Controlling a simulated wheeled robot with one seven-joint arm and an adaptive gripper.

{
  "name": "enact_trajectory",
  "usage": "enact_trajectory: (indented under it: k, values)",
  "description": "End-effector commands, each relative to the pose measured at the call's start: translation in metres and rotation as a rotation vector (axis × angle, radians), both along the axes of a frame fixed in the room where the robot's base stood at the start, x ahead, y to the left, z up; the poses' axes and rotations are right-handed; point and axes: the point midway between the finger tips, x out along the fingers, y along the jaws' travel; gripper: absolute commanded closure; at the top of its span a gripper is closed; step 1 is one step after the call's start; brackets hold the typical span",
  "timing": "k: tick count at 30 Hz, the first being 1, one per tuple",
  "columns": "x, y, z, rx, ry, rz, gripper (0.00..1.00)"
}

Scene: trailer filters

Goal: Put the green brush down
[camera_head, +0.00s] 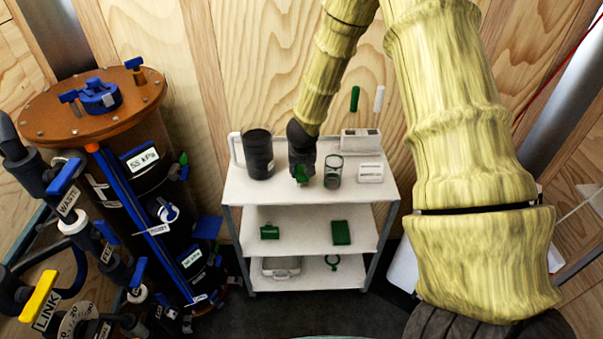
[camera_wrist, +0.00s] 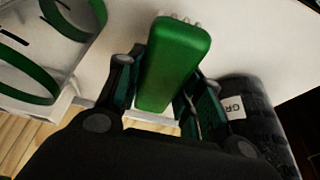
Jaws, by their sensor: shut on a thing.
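The green brush (camera_wrist: 172,65) is between the fingers of my gripper (camera_wrist: 160,105) in the wrist view, and the fingers are shut on it. Pale bristle tips show at its far end. In the head view my gripper (camera_head: 303,168) is over the top shelf of the white rack (camera_head: 285,192), with the green brush (camera_head: 302,176) under it. The brush is close to the shelf surface; I cannot tell if it touches. Part of the brush is hidden by the fingers.
A black canister (camera_head: 258,154) stands left of my gripper and a clear green-banded jar (camera_head: 333,171) close on its right. A white holder (camera_head: 361,140) and a label box (camera_head: 370,172) are further right. Green items (camera_head: 341,232) lie on the middle shelf. A valve-covered tank (camera_head: 130,190) stands left.

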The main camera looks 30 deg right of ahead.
Motion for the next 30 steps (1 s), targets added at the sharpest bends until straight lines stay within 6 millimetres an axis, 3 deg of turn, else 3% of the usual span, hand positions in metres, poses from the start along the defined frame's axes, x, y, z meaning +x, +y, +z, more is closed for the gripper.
enact_trajectory:
  k: [8,21,22,25,30]
  values:
    - [0.000,0.000,-0.025,0.001,0.000,-0.003,1.00]
    - [0.000,0.000,-0.030,-0.001,-0.001,-0.001,1.00]
    - [0.000,0.000,-0.029,0.000,-0.001,-0.002,0.58]
    - [0.000,0.000,-0.029,0.000,-0.001,-0.001,0.42]
    - [0.000,0.000,-0.029,0.000,-0.001,-0.001,0.42]
